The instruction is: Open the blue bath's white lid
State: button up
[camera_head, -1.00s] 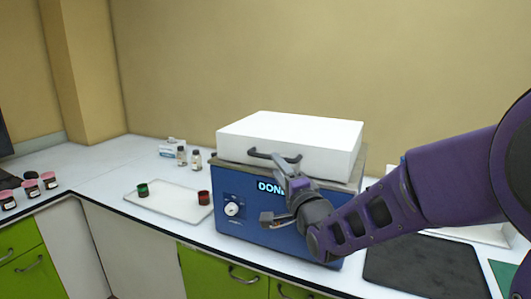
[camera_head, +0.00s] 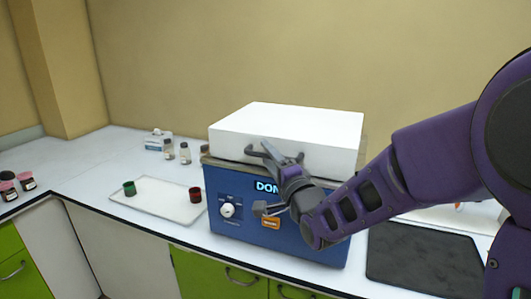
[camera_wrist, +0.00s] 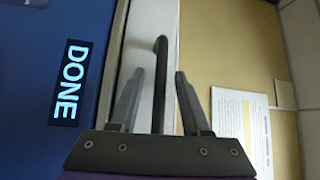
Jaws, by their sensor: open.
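The blue bath (camera_head: 240,226) stands on the counter with its white lid (camera_head: 285,131) down on top. Its front shows a "DONE" display (camera_wrist: 68,82) and a white knob. A dark handle (camera_head: 256,152) runs along the lid's front; in the wrist view the handle (camera_wrist: 161,75) lies between the two fingers. My gripper (camera_head: 264,178) is open in front of the lid; it also shows in the wrist view (camera_wrist: 158,102), with a gap between each finger and the handle. My gripper hides part of the handle and display in the head view.
A white tray (camera_head: 160,205) with a green cup (camera_head: 129,188) and a red cup (camera_head: 195,194) is left of the bath. Small bottles (camera_head: 184,153) stand behind it. A dark mat (camera_head: 425,262) lies at right. The wall is behind the bath.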

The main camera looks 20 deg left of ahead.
dwell(0.3)
grip_shut()
dwell(1.3)
